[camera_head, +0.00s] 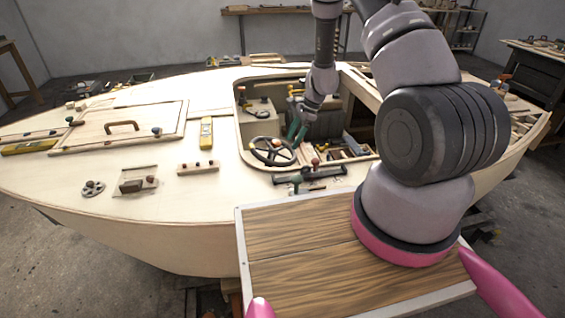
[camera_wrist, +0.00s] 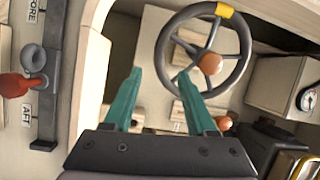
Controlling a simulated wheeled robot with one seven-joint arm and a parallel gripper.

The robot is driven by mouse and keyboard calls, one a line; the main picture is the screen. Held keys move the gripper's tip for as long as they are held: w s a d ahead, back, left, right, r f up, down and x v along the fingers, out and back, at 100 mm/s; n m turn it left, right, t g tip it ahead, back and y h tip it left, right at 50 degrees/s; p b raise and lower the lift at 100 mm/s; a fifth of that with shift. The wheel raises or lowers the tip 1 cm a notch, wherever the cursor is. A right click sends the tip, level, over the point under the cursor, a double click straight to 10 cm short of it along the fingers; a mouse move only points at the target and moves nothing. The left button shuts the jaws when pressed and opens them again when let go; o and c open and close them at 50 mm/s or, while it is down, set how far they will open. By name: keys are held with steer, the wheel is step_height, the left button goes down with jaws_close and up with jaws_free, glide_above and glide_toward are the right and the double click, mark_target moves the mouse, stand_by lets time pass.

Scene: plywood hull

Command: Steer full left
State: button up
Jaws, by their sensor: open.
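The steering wheel (camera_head: 272,151) is a dark ring with spokes, at the near side of the cockpit opening in the head view. In the wrist view the wheel (camera_wrist: 243,62) shows large, with a yellow mark (camera_wrist: 225,10) on its rim and an orange-brown knob (camera_wrist: 211,64) near its middle. My gripper (camera_head: 298,135) is just right of the wheel in the head view. In the wrist view its two green fingers (camera_wrist: 165,80) are apart, with nothing held between them. The right fingertip overlaps the wheel in the picture; I cannot tell whether they touch.
A lever with a red knob (camera_wrist: 14,85) stands on a dark bar marked FORE and AFT at the wrist view's left. A gauge (camera_wrist: 307,100) is at its right. The cockpit wall (camera_head: 240,120) surrounds the wheel. A yellow level (camera_head: 206,133) lies on the deck.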

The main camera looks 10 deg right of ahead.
mark_target(273, 151)
steer(key=x, duration=1.1)
steer(key=shift+s+d+f, duration=0.1)
jaws_close()
stand_by(1.1)
